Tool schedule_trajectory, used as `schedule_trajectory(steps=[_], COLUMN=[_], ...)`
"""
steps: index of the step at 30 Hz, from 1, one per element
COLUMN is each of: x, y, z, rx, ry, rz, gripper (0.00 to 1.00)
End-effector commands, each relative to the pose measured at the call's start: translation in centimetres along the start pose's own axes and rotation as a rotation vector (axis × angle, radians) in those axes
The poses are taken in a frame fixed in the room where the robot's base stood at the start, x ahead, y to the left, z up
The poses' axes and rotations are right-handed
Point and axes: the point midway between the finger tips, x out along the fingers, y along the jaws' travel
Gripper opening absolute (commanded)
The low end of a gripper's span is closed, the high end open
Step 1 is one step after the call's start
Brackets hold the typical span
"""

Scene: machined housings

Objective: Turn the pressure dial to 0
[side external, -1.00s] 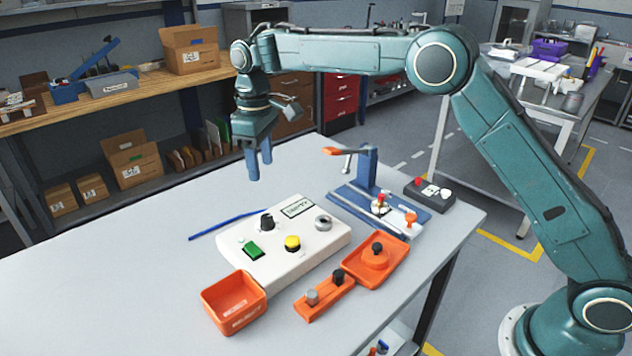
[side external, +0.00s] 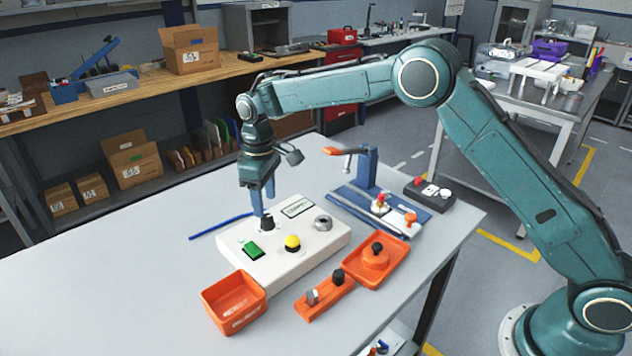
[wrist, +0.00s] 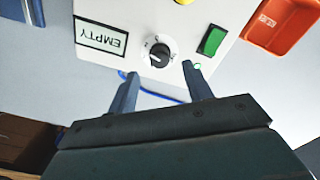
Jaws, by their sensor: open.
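The black pressure dial (side external: 267,223) stands on the white control box (side external: 310,246), towards its back left. My gripper (side external: 263,206) is just above the dial in the side view, pointing down. In the wrist view its two fingers (wrist: 158,74) are apart, with nothing between them, and the dial lies just beyond their tips. I cannot tell from the side view whether a fingertip touches the dial.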

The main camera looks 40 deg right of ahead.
Motion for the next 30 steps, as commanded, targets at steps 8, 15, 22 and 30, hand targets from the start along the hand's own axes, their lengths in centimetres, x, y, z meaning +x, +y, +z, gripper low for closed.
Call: schedule_trajectory(steps=[8,15,22,30], x=[3.6,4.8,4.9,4.9], y=[0.0,0.0,0.0,0.0], z=[0.0,0.0,0.0,0.0], rx=[0.000,0.000,0.000,0.000], ry=[-0.001,0.000,0.000,0.000], rz=[0.000,0.000,0.000,0.000], gripper=[0.50,0.50,0.50,0.07])
